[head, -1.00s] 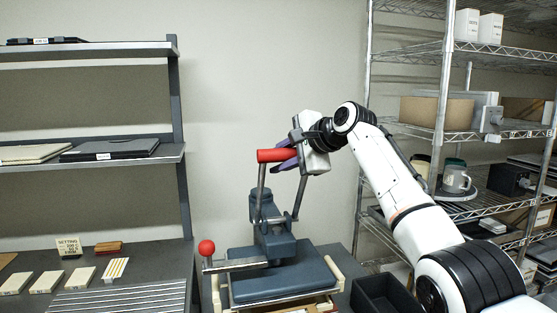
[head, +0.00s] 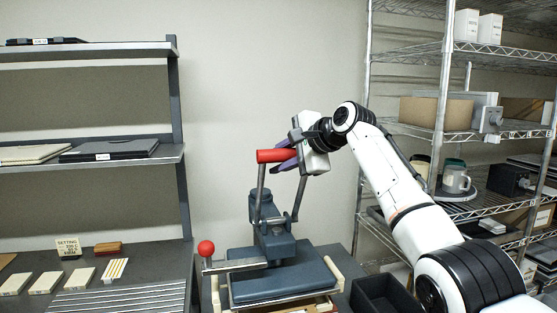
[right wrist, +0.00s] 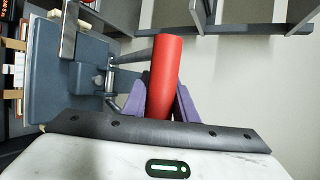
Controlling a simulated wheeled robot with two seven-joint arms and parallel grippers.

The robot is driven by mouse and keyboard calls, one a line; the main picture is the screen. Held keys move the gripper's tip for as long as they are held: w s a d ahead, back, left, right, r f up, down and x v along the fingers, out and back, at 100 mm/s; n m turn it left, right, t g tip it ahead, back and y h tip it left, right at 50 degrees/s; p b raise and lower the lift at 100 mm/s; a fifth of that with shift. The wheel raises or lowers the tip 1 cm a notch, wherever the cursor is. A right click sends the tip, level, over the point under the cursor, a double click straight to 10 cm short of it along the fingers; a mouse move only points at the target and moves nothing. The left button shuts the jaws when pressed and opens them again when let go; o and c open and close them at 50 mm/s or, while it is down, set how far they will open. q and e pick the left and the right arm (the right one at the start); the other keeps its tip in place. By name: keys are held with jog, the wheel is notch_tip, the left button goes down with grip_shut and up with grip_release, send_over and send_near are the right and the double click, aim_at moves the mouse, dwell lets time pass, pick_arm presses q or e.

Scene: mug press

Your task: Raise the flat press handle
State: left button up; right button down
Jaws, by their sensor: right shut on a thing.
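The flat press (head: 272,240) stands on the counter, blue-grey, with a flat rectangular plate (head: 300,281) at its base. Its red handle grip (head: 270,156) is up high on two metal arms above the press body. My right gripper (head: 287,158) is shut on the red handle from the right. In the right wrist view the red handle (right wrist: 165,75) sits between the purple fingers of my right gripper (right wrist: 160,100). A red ball knob (head: 206,248) stands on a lever at the press's left. My left gripper is not in view.
A wire rack (head: 445,120) with boxes and mugs (head: 455,180) stands at the right. A black bin (head: 385,296) is right of the press. At the left are a shelf unit (head: 90,155), pale blocks (head: 46,282) and a striped rack (head: 120,298). The wall behind the handle is clear.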

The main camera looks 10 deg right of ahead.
jog(key=shift+f, duration=0.6)
jog(key=c, duration=1.5)
grip_release()
jog(key=shift+o, duration=0.3)
jog(key=shift+w, duration=0.15)
jog(key=shift+s+d+r, duration=0.35)
jog(key=shift+d+r, duration=0.35)
jog(key=shift+r, duration=0.9)
jog(key=shift+s+d+r, duration=0.35)
jog(key=shift+d+r, duration=0.35)
jog(key=shift+r, duration=0.95)
jog(key=shift+s+d+r, duration=0.35)
jog(key=shift+d+r, duration=0.35)
jog(key=shift+r, duration=0.9)
jog(key=shift+s+d+r, duration=0.2)
jog(key=shift+d+r, duration=0.1)
jog(key=shift+r, duration=0.3)
jog(key=shift+s+d+r, duration=0.1)
